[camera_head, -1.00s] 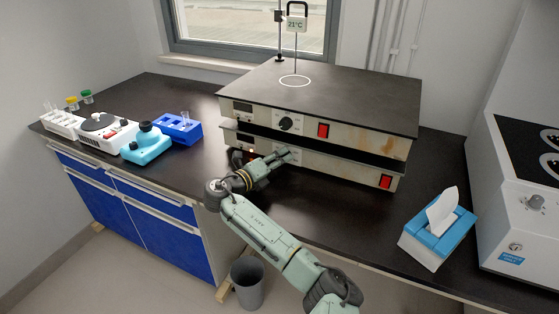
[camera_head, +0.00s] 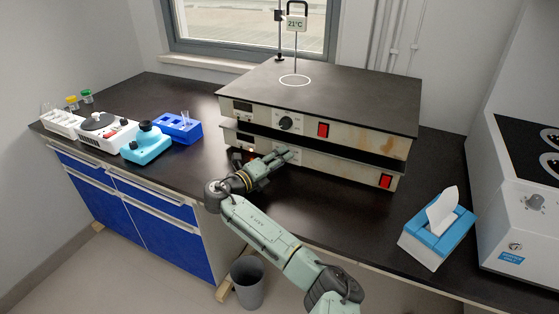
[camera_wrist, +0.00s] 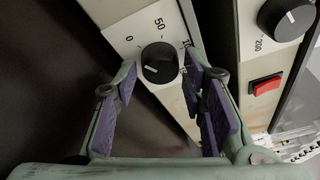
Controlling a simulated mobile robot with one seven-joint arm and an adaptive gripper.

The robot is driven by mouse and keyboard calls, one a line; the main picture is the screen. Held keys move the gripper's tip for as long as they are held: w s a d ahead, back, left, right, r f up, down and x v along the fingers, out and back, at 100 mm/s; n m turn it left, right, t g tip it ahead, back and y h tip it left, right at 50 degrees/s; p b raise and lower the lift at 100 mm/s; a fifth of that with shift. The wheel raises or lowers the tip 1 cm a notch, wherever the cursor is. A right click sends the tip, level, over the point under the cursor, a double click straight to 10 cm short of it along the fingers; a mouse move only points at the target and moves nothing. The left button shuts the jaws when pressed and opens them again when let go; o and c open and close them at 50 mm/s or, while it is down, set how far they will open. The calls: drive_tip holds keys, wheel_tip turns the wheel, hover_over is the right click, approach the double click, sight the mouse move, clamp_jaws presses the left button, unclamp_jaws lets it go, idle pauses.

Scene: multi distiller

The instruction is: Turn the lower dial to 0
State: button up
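The lower dial (camera_wrist: 160,62) is a round black knob with a white mark on a pale panel, in the wrist view. The mark lies on the knob's lower left, away from the printed 0, 50 and partly covered 100 around its upper side. My gripper (camera_wrist: 162,82) is open, with purple finger pads on either side of the dial; I cannot tell if they touch it. In the head view my gripper (camera_head: 284,157) is at the front of the lower hotplate (camera_head: 350,172) and hides the lower dial. The upper dial (camera_head: 286,123) is uncovered.
The upper hotplate (camera_head: 345,95) is stacked on the lower one. Red switches (camera_head: 323,130) (camera_head: 385,181) are right of the dials. A tissue box (camera_head: 435,240) stands to the right. A blue rack (camera_head: 180,128) and small devices stand at left. The bench front is clear.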

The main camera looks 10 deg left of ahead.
drive_tip(key=v, duration=1.2)
drive_tip(key=shift+a, duration=0.1)
